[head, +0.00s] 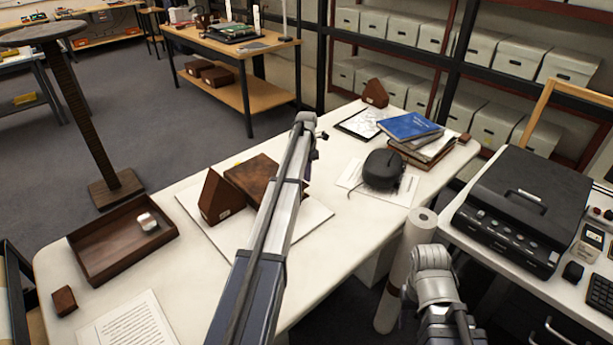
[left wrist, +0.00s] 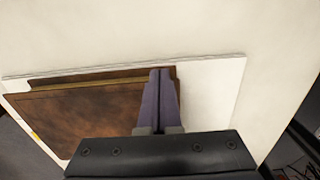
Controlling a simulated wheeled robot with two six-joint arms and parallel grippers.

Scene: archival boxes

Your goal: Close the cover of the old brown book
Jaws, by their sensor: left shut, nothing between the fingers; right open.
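The old brown book (head: 250,173) lies on a white board (head: 302,217) on the near table, partly hidden behind my left arm. A brown wedge (head: 213,198) with a small label stands at its left. In the left wrist view, the book's mottled brown cover (left wrist: 85,118) shows from above, with a thin tan page edge and a brown strip along its far side. I cannot tell whether the cover lies fully flat. My left gripper (left wrist: 160,72) is shut and empty, its fingertips over the book's right edge; contact is unclear. My right gripper is out of view.
A brown tray (head: 88,279) holding a small pale object stands at the left. Stacked books topped by a blue one (head: 408,126) and a dark rounded object (head: 381,170) lie at the right. A white roll (head: 397,280) stands beside my right arm.

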